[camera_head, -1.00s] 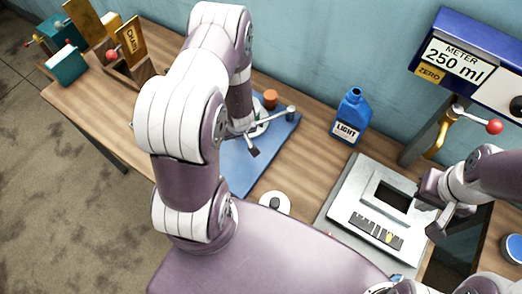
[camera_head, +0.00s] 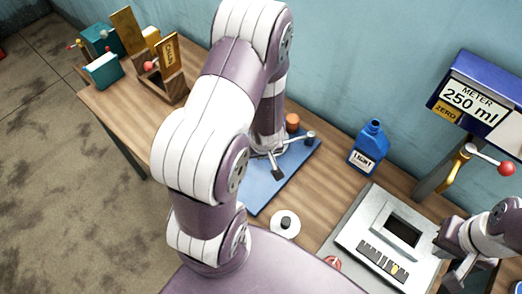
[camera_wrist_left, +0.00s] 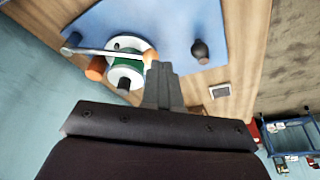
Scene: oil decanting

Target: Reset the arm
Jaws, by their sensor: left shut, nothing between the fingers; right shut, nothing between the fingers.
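My left arm (camera_head: 205,150) rises through the middle of the head view and bends down over the blue mat (camera_head: 259,193), where its gripper is mostly hidden. In the left wrist view my left gripper (camera_wrist_left: 161,72) is shut and empty. Ahead of it there is a white and green round device (camera_wrist_left: 125,68) with a metal lever and an orange knob (camera_wrist_left: 97,67); I cannot tell whether the fingertips touch it. My right gripper (camera_head: 450,255) is shut and empty at the right, beside the grey keyed machine (camera_head: 352,232).
A blue bottle marked LIGHT (camera_head: 368,148) stands behind the mat. The METER box reading 250 ml (camera_head: 472,98) stands at the right, with a red-knobbed lever (camera_head: 507,168). A wooden holder (camera_head: 160,84) and teal boxes (camera_head: 104,71) stand at the far left. A white disc (camera_head: 285,223) lies nearer.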

